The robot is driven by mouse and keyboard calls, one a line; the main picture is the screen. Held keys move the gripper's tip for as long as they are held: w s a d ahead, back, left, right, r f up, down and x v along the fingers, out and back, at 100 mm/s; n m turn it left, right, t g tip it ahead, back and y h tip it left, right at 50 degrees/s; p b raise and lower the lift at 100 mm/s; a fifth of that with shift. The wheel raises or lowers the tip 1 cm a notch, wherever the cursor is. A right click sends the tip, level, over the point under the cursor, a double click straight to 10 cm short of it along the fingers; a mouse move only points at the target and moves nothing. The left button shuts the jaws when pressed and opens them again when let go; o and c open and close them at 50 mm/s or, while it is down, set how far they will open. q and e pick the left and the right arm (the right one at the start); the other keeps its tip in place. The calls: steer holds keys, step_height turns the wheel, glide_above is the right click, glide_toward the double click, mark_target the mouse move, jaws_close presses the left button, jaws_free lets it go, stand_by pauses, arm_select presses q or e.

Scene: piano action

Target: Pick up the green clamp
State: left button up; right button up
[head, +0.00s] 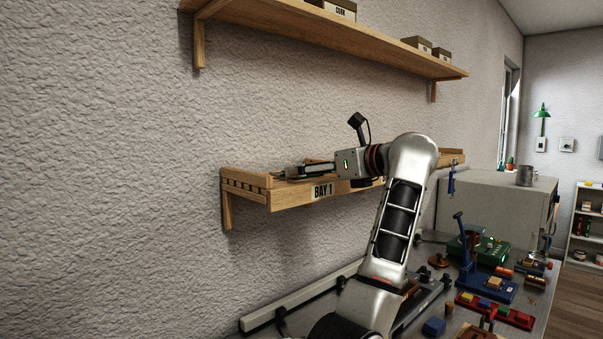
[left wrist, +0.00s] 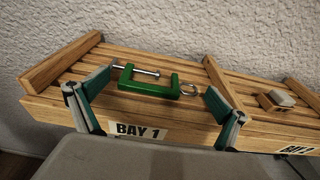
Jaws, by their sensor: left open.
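The green clamp (left wrist: 150,87) lies on the slatted wooden rail shelf (left wrist: 57,106) behind the BAY 1 label in the left wrist view. It has a silver screw along its far side and a ring at its right end. My left gripper (left wrist: 158,82) is open, with one finger on each side of the clamp, and holds nothing. In the head view my left gripper (head: 297,172) reaches left over the BAY 1 end of the shelf (head: 285,197). The clamp is largely hidden there by the gripper. My right gripper is not in view.
Wooden dividers (left wrist: 222,80) split the shelf into bays. A small pale-topped block (left wrist: 278,99) sits in the bay to the right. A higher wall shelf (head: 300,32) holds boxes. The bench below carries a blue press (head: 485,285) and several fixtures.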

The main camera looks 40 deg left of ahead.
arm_select(q)
steer(key=shift+w+a+f, duration=0.1)
steer(key=shift+a+f, duration=0.05)
steer(key=shift+a, duration=0.35)
steer(key=c, duration=1)
steer(key=shift+c, duration=0.2)
step_height(320, 180, up, 10)
